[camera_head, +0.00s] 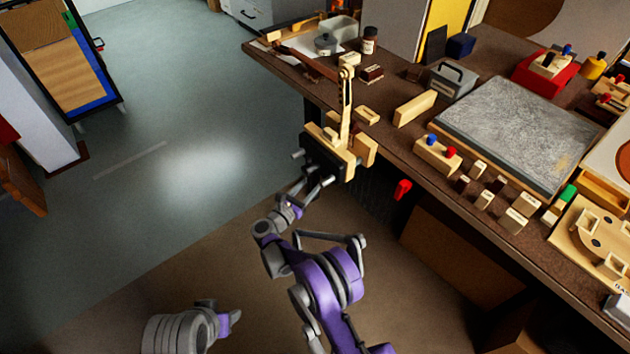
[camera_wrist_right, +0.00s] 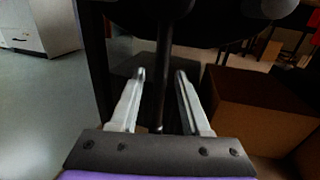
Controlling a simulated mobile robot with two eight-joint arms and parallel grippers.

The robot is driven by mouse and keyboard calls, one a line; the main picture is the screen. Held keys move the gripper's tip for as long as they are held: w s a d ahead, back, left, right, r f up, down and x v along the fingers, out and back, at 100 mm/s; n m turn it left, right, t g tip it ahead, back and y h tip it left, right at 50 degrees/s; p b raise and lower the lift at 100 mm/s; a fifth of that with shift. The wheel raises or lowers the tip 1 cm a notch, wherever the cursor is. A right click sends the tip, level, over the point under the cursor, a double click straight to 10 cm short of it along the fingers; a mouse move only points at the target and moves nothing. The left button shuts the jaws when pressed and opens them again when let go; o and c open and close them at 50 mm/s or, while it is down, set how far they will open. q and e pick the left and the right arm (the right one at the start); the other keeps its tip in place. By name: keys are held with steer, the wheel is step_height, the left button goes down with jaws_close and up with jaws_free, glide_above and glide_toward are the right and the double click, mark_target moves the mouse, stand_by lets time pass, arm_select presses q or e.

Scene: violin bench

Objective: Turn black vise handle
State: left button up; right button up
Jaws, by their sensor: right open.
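The bench vise (camera_head: 322,155) is fixed at the near left corner of the bench, with a black body and pale wooden jaws. A violin scroll and neck piece (camera_head: 346,95) stands upright at the jaws. My right gripper (camera_head: 317,184) is just below and in front of the vise. In the right wrist view my right gripper (camera_wrist_right: 160,74) is open, one finger on each side of the thin black vise handle (camera_wrist_right: 163,90). The handle's lower end shows between the fingers; I see gaps on both sides. The top of the handle runs into the dark vise body.
The brown bench (camera_head: 385,150) carries a grey stone slab (camera_head: 515,130), small wooden blocks, jars and tools. A red object (camera_head: 402,189) hangs at the bench front. A brown box (camera_wrist_right: 255,105) is under the bench. The floor left of the vise is clear.

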steer(key=shift+x, duration=1.2)
jaws_close()
stand_by(0.6)
